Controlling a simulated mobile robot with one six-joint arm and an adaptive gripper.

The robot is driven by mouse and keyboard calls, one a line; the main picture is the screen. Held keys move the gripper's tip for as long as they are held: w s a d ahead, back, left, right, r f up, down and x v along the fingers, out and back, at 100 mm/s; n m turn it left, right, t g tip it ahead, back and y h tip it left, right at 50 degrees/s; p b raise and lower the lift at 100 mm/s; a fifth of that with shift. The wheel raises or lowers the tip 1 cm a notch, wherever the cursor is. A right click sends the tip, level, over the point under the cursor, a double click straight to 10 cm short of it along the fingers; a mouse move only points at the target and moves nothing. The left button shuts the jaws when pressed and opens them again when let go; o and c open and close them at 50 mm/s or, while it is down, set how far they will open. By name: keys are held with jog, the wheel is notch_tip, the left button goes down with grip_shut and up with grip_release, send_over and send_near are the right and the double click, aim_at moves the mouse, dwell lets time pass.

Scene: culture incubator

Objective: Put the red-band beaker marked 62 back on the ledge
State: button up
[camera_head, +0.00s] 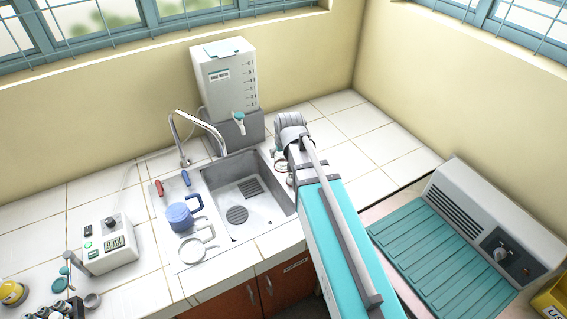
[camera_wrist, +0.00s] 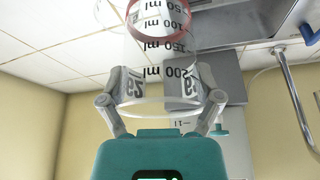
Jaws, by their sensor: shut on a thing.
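My gripper (camera_wrist: 163,98) is shut on a clear beaker (camera_wrist: 168,28) with a red band and black ml marks. In the wrist view its fingers press on both sides near the rim. Parts of a number label show by the fingers, turned and partly covered.
A sink (camera_head: 247,195) with a curved tap (camera_head: 183,140) is left of my gripper. A white water tank (camera_head: 224,78) stands behind it. A blue jug (camera_head: 181,215) and a clear jug (camera_head: 197,247) stand left of the sink. The back right tiles are clear.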

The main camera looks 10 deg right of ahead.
jog(key=shift+w, duration=0.1)
jog(key=w+d+f+b, duration=0.1)
jog(key=w+f+b, duration=0.8)
jog(key=w, duration=0.4)
jog(key=shift+d, duration=0.4)
jog(key=shift+f, duration=0.15)
jog(key=shift+s+b+x, duration=0.15)
jog(key=shift+b+x, duration=0.8)
jog(key=shift+b, duration=0.1)
jog(key=shift+s+b+x, duration=0.2)
jog(key=shift+b+x, duration=0.75)
jog(key=shift+b, duration=0.05)
jog(key=shift+d+f, duration=0.1)
jog(key=shift+f, duration=0.2)
